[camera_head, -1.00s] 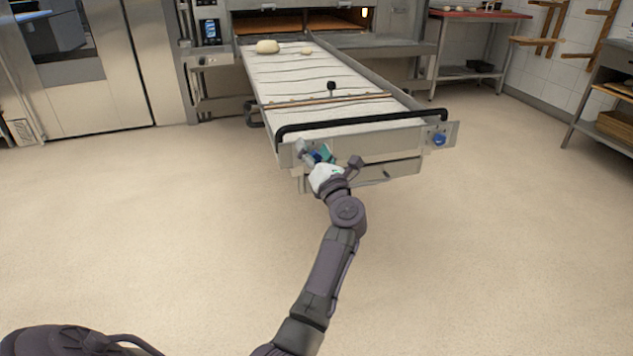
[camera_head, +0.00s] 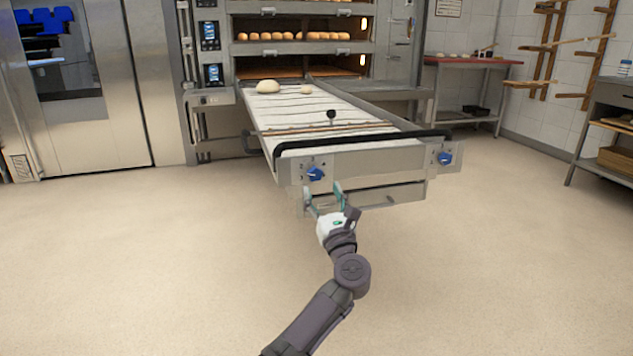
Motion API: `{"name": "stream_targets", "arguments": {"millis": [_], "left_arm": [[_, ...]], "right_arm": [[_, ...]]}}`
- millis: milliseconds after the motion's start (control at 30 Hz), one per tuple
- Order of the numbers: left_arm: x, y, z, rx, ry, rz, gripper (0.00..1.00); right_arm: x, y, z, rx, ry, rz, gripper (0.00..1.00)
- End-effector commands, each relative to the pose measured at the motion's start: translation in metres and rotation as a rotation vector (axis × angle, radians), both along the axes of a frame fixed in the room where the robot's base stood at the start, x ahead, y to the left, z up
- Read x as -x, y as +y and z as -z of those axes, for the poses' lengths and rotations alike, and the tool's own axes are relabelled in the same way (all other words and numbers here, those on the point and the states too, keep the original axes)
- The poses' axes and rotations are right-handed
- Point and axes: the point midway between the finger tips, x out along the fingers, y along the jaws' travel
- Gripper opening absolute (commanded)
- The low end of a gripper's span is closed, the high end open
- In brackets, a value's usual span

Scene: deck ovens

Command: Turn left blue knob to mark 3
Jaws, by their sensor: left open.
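The left blue knob (camera_head: 315,174) is on the front panel of the loader (camera_head: 372,160), near the panel's left end. Small marks stand around it, and a 3 seems to show at its lower left. The knob's pointer direction is too small to read surely. A second blue knob (camera_head: 444,158) is at the panel's right end. My left gripper (camera_head: 324,198) is open and empty, just below and in front of the left knob, apart from it. My right gripper is not in view.
A black bar handle (camera_head: 362,141) runs across the loader's front above the knobs. Dough pieces (camera_head: 268,87) lie on the loader's far end, before the deck ovens (camera_head: 300,52). The floor (camera_head: 480,260) around the loader is clear.

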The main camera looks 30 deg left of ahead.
Motion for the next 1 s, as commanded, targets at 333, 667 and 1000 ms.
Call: {"name": "stream_targets", "arguments": {"millis": [333, 667, 1000], "left_arm": [[-0.032, 0.036, -0.019, -0.002, 0.0, 0.001, 0.64], [-0.035, 0.041, -0.022, 0.0, 0.002, 0.001, 0.64], [-0.035, 0.041, -0.022, 0.001, 0.001, 0.001, 0.17]], "right_arm": [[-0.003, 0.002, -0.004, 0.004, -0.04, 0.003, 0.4], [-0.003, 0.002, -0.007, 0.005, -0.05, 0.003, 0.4], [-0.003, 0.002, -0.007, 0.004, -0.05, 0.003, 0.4]]}}
